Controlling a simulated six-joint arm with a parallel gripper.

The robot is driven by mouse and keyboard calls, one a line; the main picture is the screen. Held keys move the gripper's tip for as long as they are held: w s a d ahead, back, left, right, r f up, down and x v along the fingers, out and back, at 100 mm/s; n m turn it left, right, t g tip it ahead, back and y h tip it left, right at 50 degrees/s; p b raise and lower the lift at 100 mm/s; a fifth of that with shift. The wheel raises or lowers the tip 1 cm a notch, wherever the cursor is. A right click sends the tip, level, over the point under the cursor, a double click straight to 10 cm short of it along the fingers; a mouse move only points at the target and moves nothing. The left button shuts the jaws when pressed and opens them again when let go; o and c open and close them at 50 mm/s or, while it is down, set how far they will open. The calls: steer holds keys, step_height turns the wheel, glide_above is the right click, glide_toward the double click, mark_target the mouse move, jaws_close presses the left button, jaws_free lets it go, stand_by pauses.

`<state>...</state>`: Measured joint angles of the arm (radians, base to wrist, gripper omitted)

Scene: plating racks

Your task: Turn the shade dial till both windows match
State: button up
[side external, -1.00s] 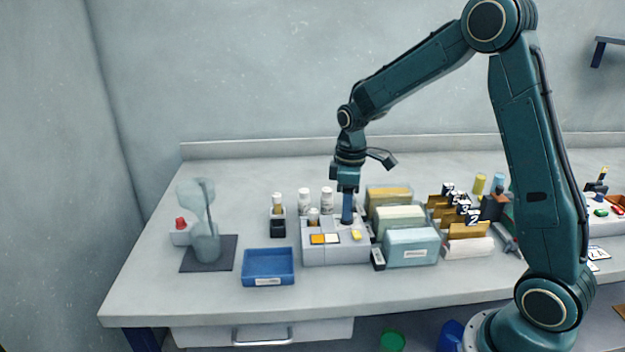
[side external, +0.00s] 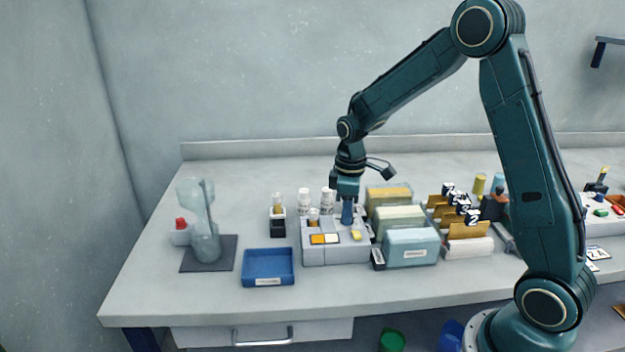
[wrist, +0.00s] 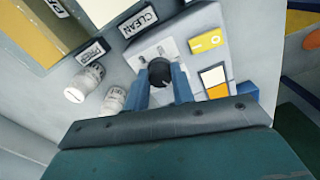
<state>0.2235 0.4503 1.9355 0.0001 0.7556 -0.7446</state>
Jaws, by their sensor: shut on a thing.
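The grey console (side external: 350,256) stands mid-table with two small windows in its top. One window is orange (side external: 317,239) and the other is pale cream (side external: 332,238); their shades differ. The wrist view also shows the pale window (wrist: 212,77) and the orange window (wrist: 219,91). My gripper (side external: 347,221) points down at the console top. In the wrist view its blue fingers stand on either side of the round black dial (wrist: 160,67), shut on it. The fingers hide the dial in the side view.
A yellow switch (wrist: 207,41) sits on the console beside the dial. White bottles (side external: 304,202) stand behind the console. A blue tray (side external: 268,281) lies to its left, and lidded boxes (side external: 411,258) stand close on its right. Bare table lies in front.

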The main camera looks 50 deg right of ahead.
steer(key=shift+m, duration=0.5)
steer(key=m, duration=1)
steer(key=shift+m, duration=0.4)
steer(key=o, duration=1)
steer(key=shift+r, duration=0.2)
step_height(320, 180, up, 14)
steer(key=shift+f, duration=0.25)
